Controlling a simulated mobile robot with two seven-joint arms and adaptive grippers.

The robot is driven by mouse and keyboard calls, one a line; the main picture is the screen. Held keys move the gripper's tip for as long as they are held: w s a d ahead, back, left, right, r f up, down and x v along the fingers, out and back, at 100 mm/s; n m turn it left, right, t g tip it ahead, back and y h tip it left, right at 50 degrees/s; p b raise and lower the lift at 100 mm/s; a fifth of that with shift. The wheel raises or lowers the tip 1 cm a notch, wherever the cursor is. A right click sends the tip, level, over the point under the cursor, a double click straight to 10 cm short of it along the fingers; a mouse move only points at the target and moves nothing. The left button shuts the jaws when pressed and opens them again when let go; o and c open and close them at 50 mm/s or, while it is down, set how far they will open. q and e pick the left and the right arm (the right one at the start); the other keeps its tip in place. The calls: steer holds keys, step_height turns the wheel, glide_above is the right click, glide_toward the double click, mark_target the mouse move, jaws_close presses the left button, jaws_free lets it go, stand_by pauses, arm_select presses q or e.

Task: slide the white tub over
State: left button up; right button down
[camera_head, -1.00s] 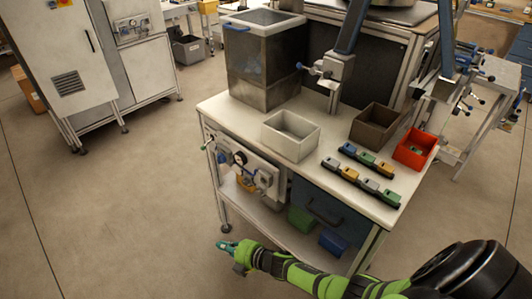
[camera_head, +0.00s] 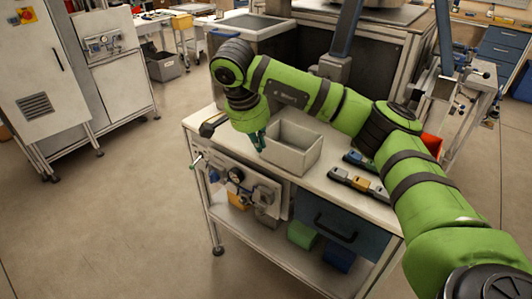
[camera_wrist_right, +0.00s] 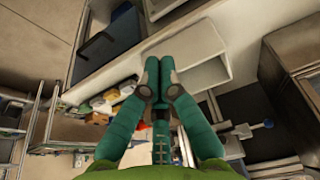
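The white tub (camera_head: 301,160), an open empty box, stands upright on the white worktable (camera_head: 318,183), and my right arm crosses above its far side. My right gripper (camera_head: 259,147) points down beside the tub's left end. In the wrist view the teal fingers (camera_wrist_right: 159,64) lie together, with nothing visible between them. There the tub (camera_wrist_right: 207,74) is just right of the fingertips. I cannot tell whether they touch it. My left gripper is not in view.
Coloured blocks in dark holders (camera_head: 354,182) lie right of the tub. A red bin (camera_head: 433,143) shows partly behind my arm. A blue drawer (camera_head: 342,222) hangs below.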

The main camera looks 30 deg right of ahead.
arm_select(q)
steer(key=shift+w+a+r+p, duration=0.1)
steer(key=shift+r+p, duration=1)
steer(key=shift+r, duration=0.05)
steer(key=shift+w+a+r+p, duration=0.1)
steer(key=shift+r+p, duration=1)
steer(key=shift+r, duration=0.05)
arm_select(e)
steer(key=shift+w+d+f, duration=0.45)
steer(key=shift+d+f, duration=0.55)
steer(key=shift+f, duration=0.5)
steer(key=shift+w+d+f, duration=0.4)
steer(key=shift+d+f, duration=0.65)
steer(key=shift+f, duration=0.5)
steer(key=shift+w+d+f, duration=0.45)
steer(key=shift+d+f, duration=0.55)
steer(key=shift+f, duration=0.5)
